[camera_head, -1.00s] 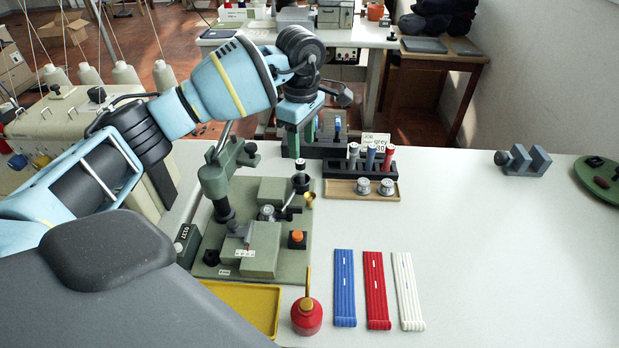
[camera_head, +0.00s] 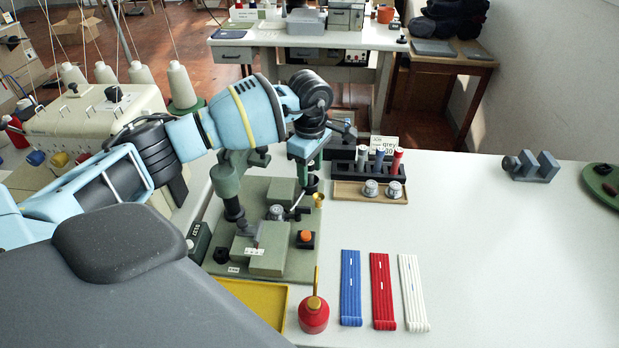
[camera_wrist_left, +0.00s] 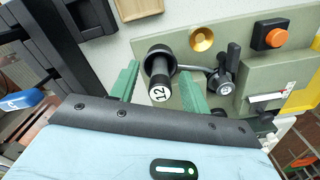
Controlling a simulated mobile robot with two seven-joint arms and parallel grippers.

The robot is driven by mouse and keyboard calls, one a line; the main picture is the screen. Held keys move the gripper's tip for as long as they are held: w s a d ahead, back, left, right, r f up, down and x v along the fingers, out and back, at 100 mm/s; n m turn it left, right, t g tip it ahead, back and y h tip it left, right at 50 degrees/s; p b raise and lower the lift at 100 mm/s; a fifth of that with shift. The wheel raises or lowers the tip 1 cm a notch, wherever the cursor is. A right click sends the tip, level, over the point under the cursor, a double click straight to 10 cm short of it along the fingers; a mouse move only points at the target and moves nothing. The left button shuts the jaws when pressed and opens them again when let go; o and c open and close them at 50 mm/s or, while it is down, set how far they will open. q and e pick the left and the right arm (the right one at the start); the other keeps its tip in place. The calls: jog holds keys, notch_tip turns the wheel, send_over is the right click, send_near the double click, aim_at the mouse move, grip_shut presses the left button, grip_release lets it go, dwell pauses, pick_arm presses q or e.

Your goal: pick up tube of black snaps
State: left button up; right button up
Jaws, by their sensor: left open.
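A black tube (camera_wrist_left: 160,80) with a white end marked "12" stands in a dark round holder on the green snap machine (camera_wrist_left: 150,42), and it looks like the tube of black snaps. My left gripper (camera_wrist_left: 159,84) is open, with one green finger on each side of the tube and gaps visible. In the head view the left gripper (camera_head: 303,168) is low over the back right of the machine's base plate (camera_head: 212,262). The holder (camera_head: 312,184) shows just below it, and the tube is mostly hidden there. My right gripper is not in view.
An orange button (camera_wrist_left: 272,37) and a brass cup (camera_wrist_left: 202,39) are close by. The table's right side is mostly clear.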

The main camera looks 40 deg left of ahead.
pick_arm(q)
jog(key=shift+c, duration=0.5)
grip_shut()
notch_tip(320, 180, up, 10)
jog(key=shift+f, duration=0.25)
jog(key=shift+r, duration=0.25)
